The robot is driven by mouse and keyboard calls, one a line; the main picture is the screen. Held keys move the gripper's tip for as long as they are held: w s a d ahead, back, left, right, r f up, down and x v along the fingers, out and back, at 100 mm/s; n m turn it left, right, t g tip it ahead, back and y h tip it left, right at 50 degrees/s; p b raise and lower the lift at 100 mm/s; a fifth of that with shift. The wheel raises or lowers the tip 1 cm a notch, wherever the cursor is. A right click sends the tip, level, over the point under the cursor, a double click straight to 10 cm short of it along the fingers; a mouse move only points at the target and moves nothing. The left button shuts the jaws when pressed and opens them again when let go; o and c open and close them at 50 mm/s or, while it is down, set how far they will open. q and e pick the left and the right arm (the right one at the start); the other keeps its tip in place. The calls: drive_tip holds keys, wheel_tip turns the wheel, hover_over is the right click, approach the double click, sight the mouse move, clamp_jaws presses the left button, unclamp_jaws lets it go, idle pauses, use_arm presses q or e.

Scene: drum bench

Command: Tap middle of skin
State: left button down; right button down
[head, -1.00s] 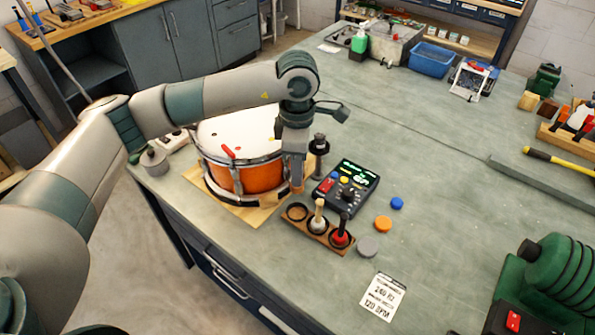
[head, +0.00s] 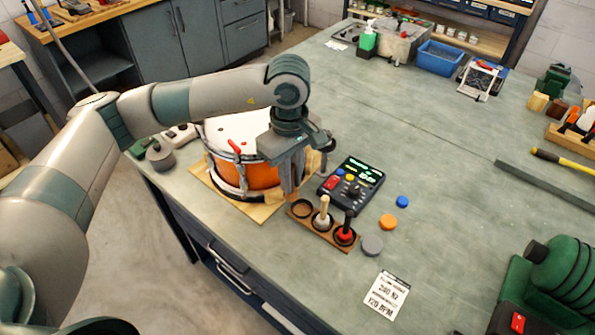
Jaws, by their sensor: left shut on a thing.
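The drum (head: 248,175) has a white skin (head: 228,128), an orange shell and a metal rim. It stands on a wooden board (head: 215,185) at the left of the bench. My left gripper (head: 290,190) points down at the drum's front right side and covers part of the skin and rim. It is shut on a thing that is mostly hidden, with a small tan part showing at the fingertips. I cannot tell whether it touches the drum. A red piece (head: 234,146) shows at the skin's near edge. My right gripper is not in view.
A wooden rack (head: 318,228) has an empty ring, a pale-handled mallet (head: 324,212) and a black-and-red one (head: 346,232). A control box (head: 352,183) stands behind it. Blue, orange and grey discs (head: 372,245) and a printed card (head: 386,296) lie nearby. The bench's middle is clear.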

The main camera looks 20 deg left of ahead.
use_arm(q)
drive_tip(key=s+a+m, duration=0.2)
drive_tip(key=s+m, duration=0.5)
drive_tip(key=m, duration=0.4)
drive_tip(key=shift+a+m, duration=0.25)
drive_tip(key=shift+m, duration=0.15)
drive_tip(key=shift+s, duration=0.1)
drive_tip(key=shift+m, duration=0.3)
